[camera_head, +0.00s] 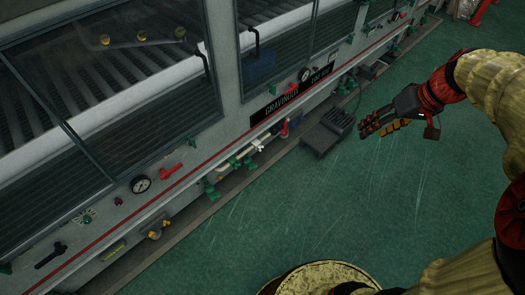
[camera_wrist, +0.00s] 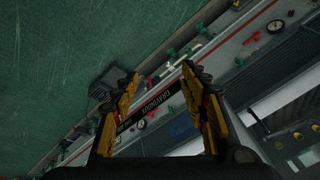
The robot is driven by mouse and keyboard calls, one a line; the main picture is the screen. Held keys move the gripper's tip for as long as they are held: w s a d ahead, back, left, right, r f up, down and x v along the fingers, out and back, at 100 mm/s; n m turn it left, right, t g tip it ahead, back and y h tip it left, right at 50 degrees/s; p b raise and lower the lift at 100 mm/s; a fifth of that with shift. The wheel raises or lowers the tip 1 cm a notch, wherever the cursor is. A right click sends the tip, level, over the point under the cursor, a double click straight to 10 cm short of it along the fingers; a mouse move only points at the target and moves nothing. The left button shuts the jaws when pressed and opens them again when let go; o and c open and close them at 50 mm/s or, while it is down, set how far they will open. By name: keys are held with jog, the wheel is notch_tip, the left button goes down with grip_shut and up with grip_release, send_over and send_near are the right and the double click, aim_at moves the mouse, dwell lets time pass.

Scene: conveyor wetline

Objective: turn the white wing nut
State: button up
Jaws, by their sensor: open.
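A small white fitting (camera_head: 260,144), which looks like the white wing nut, sits low on the machine's front, left of a red handle (camera_head: 285,128) and beside green valve handles. Its exact shape is too small to tell. My gripper (camera_head: 366,127) is open and empty over the green floor, to the right of the fitting and well apart from it. In the wrist view my gripper's two yellow and black fingers (camera_wrist: 162,73) are spread, with the machine front beyond them. Whitish piping (camera_wrist: 197,50) shows past the fingertips there, but I cannot clearly pick out the wing nut.
A dark grey box (camera_head: 327,131) stands on the floor between my gripper and the machine. Pressure gauges (camera_head: 140,184), a red lever (camera_head: 170,169) and a black label plate (camera_head: 281,104) line the machine front. The green floor (camera_head: 270,215) is clear in front.

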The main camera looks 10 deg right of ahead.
jog(key=s+d, duration=0.3)
jog(key=s, duration=0.2)
jog(key=shift+d, duration=0.3)
jog(key=shift+w, duration=0.1)
dwell(0.6)
jog(key=s+a+f+m+g+h, duration=0.1)
jog(key=s+a+f+m+h, duration=0.15)
jog(key=s+a+m, duration=0.2)
jog(key=s+a+r+n+t, duration=0.1)
jog(key=s+a+r+n, duration=0.1)
jog(key=a, duration=0.7)
jog(key=s+a+r+n+t, duration=0.2)
jog(key=a+n, duration=0.1)
jog(key=a, duration=0.5)
jog(key=shift+a+r, duration=0.25)
jog(key=shift+a, duration=0.1)
jog(key=shift+o, duration=0.4)
jog(key=shift+s, duration=0.1)
dwell(0.4)
